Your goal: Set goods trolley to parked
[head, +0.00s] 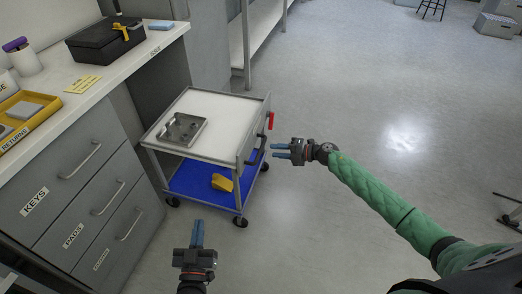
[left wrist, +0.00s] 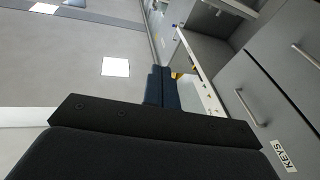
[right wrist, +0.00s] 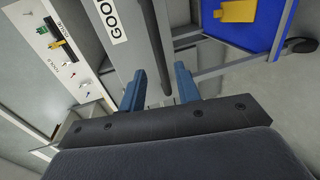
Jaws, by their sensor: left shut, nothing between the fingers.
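The goods trolley (head: 228,112) has a white top, a blue lower shelf (head: 190,182) and black castors. It stands beside the grey drawer counter. A dark handle (head: 258,151) is on its right end, with a small red part (head: 271,120) near the corner. My right gripper (head: 280,151) is open, just right of the handle, and holds nothing visible. In the right wrist view its fingers (right wrist: 160,90) are apart, before a grey panel with a label partly reading "GOO" (right wrist: 110,18). My left gripper (head: 197,234) is shut and empty, in front of the trolley.
A metal tray (head: 182,130) lies on the trolley top and a yellow item (head: 222,183) on its lower shelf. The counter (head: 60,105) at left holds a black box (head: 105,40) and a yellow returns tray (head: 28,117). Open floor (head: 400,120) spreads to the right.

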